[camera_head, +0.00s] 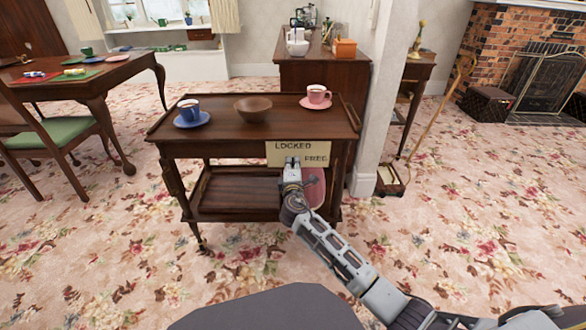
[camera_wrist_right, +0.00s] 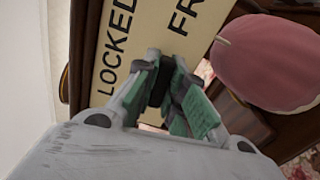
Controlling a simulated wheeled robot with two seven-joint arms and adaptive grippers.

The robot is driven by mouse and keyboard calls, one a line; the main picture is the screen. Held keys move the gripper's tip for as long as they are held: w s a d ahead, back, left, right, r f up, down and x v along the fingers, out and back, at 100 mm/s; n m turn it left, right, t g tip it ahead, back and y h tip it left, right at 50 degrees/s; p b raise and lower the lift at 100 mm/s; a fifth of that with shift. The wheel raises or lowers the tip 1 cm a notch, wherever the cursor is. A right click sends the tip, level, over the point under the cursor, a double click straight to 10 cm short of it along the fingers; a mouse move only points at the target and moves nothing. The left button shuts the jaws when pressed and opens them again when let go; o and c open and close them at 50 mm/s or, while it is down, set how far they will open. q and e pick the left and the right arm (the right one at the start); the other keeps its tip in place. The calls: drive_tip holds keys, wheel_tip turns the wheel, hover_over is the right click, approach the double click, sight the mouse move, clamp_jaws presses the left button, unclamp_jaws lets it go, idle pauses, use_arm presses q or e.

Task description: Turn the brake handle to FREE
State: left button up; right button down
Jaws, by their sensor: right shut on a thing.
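A cream sign (camera_head: 284,149) with the words LOCKED and FREE hangs on the front of the dark wooden tea cart (camera_head: 235,146), at its right end. It also fills the upper middle of the right wrist view (camera_wrist_right: 128,22). My right gripper (camera_head: 292,162) is in front of the sign's lower edge. In the right wrist view its fingers (camera_wrist_right: 166,82) are shut on a small dark piece, the brake handle (camera_wrist_right: 158,88), between the two words. Most of the handle is hidden by the fingers, so its exact angle is unclear. My left gripper is out of view.
On the cart top stand a blue cup (camera_head: 189,109) on a saucer, a brown bowl (camera_head: 253,108) and a pink cup (camera_head: 318,95). A pink rounded thing (camera_wrist_right: 268,60) is close right of my gripper. A white pillar (camera_head: 381,100) stands right of the cart.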

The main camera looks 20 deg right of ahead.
drive_tip(key=shift+m, duration=0.3)
drive_tip(key=c, duration=1.5)
unclamp_jaws()
drive_tip(key=shift+s, duration=0.15)
drive_tip(key=shift+v, duration=5.9)
